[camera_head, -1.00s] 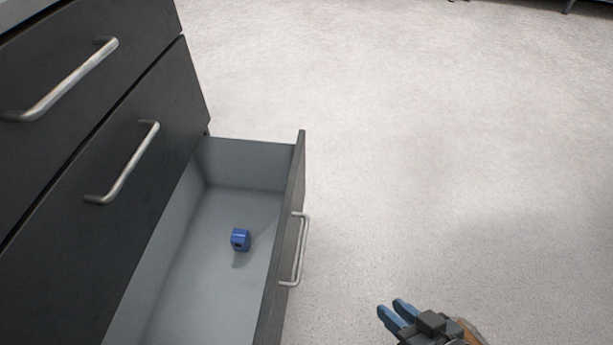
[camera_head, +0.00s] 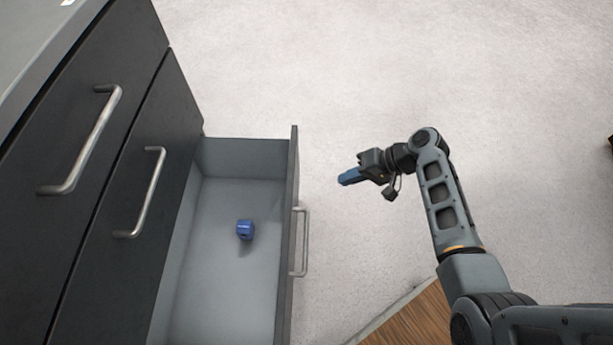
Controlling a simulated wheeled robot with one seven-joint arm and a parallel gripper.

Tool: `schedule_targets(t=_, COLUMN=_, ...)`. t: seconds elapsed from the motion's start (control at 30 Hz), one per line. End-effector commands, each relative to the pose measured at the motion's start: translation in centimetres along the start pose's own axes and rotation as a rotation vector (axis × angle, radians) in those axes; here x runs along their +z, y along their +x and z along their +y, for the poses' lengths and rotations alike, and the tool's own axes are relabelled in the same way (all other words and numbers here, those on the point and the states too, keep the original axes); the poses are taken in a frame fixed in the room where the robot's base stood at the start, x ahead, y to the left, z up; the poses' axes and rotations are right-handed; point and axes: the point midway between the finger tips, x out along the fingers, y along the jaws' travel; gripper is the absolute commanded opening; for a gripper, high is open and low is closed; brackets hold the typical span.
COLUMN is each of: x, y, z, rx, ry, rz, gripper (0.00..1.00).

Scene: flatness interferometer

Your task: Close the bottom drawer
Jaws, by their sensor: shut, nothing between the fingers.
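The bottom drawer (camera_head: 292,190) of the dark cabinet stands pulled well out, its grey inside showing. A bar handle (camera_head: 304,242) is on its outer front face. A small blue object (camera_head: 245,230) lies on the drawer floor. My gripper (camera_head: 343,180) is to the right of the drawer front, its blue fingers pointing left toward it. The fingers are together with nothing between them. A gap of floor shows between the fingertips and the drawer front in the picture.
The two drawers above, with handles (camera_head: 84,140) and (camera_head: 144,192) in view, are shut. Pale floor (camera_head: 380,70) lies clear behind and to the right of the drawer. A wooden-topped surface (camera_head: 408,318) shows at the bottom, under my arm.

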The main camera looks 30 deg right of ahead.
Motion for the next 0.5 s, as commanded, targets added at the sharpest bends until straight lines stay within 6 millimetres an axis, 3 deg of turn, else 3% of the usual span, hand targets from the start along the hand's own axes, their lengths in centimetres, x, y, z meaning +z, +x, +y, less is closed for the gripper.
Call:
schedule_targets(t=0.17, x=-0.2, y=0.8, z=-0.1, rx=-0.010, ry=0.001, rz=-0.011, gripper=0.00)
schedule_targets(t=0.5, x=-0.1, y=7.1, z=0.0, rx=-0.007, ry=0.000, rz=-0.011, gripper=0.00)
